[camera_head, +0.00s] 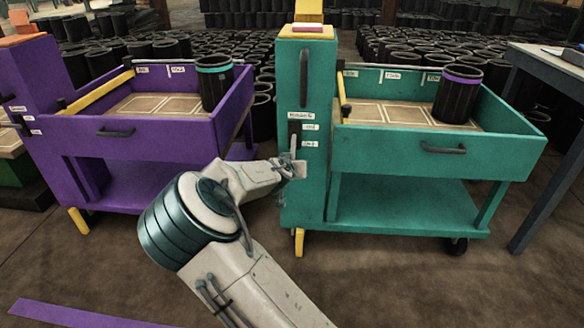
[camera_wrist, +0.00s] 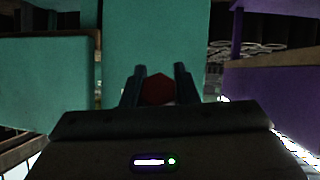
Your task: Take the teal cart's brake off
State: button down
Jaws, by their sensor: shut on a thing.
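The teal cart (camera_head: 430,155) stands right of centre, its upright column (camera_head: 306,195) facing me. On the column are a dark slot (camera_head: 294,127) and small white labels, too small to read surely. My gripper (camera_head: 291,167) is at the column's left front edge, just below the slot. In the wrist view my gripper (camera_wrist: 159,74) is shut on a red knob (camera_wrist: 158,91), with a finger on each side and the teal column behind. The knob is hidden in the head view, and I cannot tell the brake's position.
A purple cart (camera_head: 160,135) stands to the left, with a gap between the carts. Each cart's tray holds a black sleeve, one teal-banded (camera_head: 214,85), one purple-banded (camera_head: 458,95). A table (camera_head: 545,65) stands at right. Many black sleeves fill the background.

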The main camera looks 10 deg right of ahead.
jog(key=shift+f, duration=0.1)
jog(key=c, duration=1.1)
grip_release()
jog(key=shift+s+a+r, duration=0.2)
jog(key=shift+s+r, duration=0.1)
jog(key=shift+s, duration=0.05)
jog(key=shift+p+v, duration=2.7)
jog(key=shift+v, duration=3.75)
